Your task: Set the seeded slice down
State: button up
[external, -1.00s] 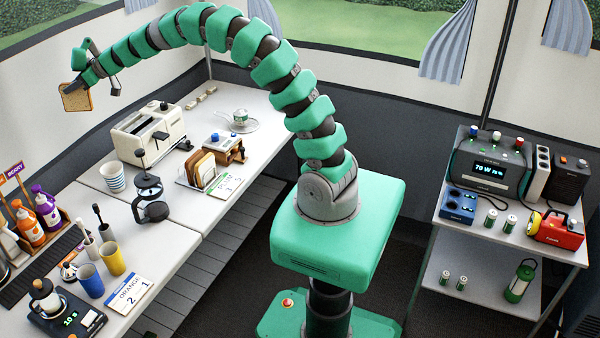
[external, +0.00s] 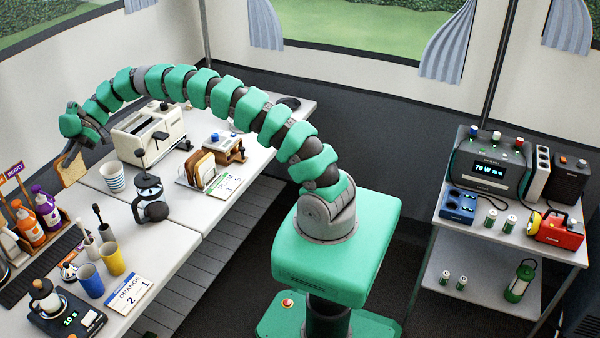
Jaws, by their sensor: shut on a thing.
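My gripper (external: 72,156) is at the left end of my green arm, behind the table's left part. It is shut on a slice of bread (external: 72,171) with a tan crust and a pale face. The slice hangs tilted below the gripper, left of the striped cup. Whether its lower edge touches the table cannot be told, and seeds are too small to make out. Several more slices (external: 201,168) stand upright in a rack on the table.
A white toaster (external: 148,132) stands right of the gripper, with a blue-striped cup (external: 113,177) in front.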

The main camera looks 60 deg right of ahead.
notch_tip(320, 180, down, 15)
jog(key=b, duration=0.3)
jog(key=a, duration=0.4)
jog(key=shift+s+a+f, duration=0.1)
jog(key=shift+s, duration=0.05)
jog(key=x, duration=0.3)
jog(key=shift+a+r+b, duration=0.25)
jog(key=shift+a+b, duration=0.1)
jog(key=shift+a, duration=0.2)
jog(key=shift+f, duration=0.2)
jog(key=shift+s+r, duration=0.1)
jog(key=o, duration=0.8)
